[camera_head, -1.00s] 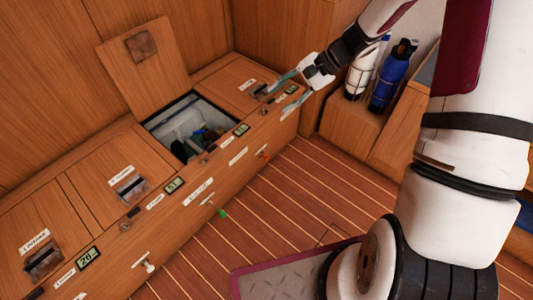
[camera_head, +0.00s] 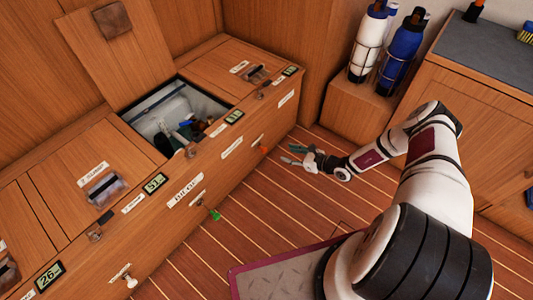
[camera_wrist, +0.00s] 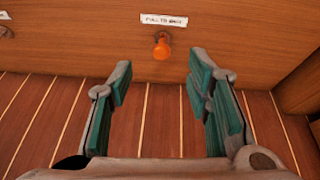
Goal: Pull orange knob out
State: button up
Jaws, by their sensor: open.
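The orange knob (camera_head: 263,149) sits on the front face of the wooden locker bench (camera_head: 213,170). In the wrist view the orange knob (camera_wrist: 161,47) is at the top centre, just below a white label (camera_wrist: 164,19). My gripper (camera_head: 298,155) is out in front of the bench, to the right of the knob and apart from it. In the wrist view my gripper (camera_wrist: 163,80) is open and empty, its teal-padded fingers pointing toward the bench front. The knob lies beyond the fingertips, roughly between them in the picture.
A green knob (camera_head: 215,214) and a white knob (camera_head: 130,281) are on the same front, to the left. One bench compartment (camera_head: 178,118) is open with its lid up. White and blue bottles (camera_head: 402,51) stand in racks behind. The striped floor (camera_head: 270,215) before the bench is clear.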

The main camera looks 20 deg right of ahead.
aim_at(266, 150)
jog(key=shift+m+h, duration=0.4)
jog(key=shift+m, duration=0.1)
jog(key=b+x, duration=0.2)
jog(key=x, duration=0.3)
jog(key=f+b+x, duration=0.1)
jog(key=b+x, duration=0.1)
jog(key=x, duration=0.2)
jog(key=f+b+x, duration=0.1)
jog(key=b+x, duration=0.1)
jog(key=x, duration=0.3)
jog(key=shift+s+d+f+b, duration=0.1)
jog(key=shift+s+f+b, duration=0.1)
jog(key=shift+b, duration=0.15)
jog(key=shift+r, duration=0.1)
grip_shut()
